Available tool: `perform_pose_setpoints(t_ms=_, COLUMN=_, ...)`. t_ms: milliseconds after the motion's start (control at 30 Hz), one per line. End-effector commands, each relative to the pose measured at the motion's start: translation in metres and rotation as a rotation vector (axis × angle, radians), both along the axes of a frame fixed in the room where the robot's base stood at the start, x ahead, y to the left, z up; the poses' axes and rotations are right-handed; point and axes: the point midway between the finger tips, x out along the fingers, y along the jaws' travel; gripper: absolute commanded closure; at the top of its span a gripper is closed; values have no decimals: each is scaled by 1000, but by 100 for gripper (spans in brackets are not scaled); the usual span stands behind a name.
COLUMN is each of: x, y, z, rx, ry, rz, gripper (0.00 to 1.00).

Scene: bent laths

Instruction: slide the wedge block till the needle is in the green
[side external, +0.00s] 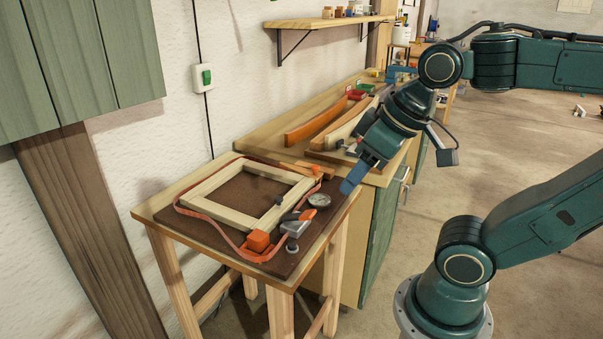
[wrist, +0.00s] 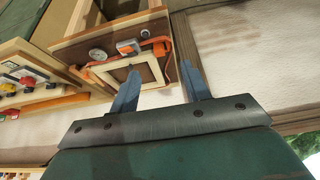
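A round dial gauge (side external: 319,200) sits on the dark brown board at the small table's right edge. It also shows in the wrist view (wrist: 97,55). Its needle and any green zone are too small to read. An orange block (side external: 258,241) sits at the near corner of a pale wooden frame (side external: 225,216); I cannot tell whether it is the wedge block. A grey buckle with an orange lever (side external: 298,222) lies between block and gauge. My gripper (side external: 350,189) is above the table's right side, beyond the gauge. In the wrist view my gripper (wrist: 160,66) is open and empty.
An orange strap (side external: 197,213) loops around the frame on the board (side external: 291,262). A grey knob (side external: 292,247) stands near the front. Bent laths (side external: 316,122) lie on the bench behind. A wall shelf (side external: 325,22) hangs above.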

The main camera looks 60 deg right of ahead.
Motion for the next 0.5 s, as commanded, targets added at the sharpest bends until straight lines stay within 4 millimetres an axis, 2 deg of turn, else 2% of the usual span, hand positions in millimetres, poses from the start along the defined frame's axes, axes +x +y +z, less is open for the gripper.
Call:
perform_pose_setpoints(t_ms=267, x=39, y=-17, z=24, rx=6, ry=53, rz=-82, gripper=53)
perform_pose_setpoints(t_ms=500, x=86, y=-46, z=43, rx=18, ry=112, rz=-176, gripper=53)
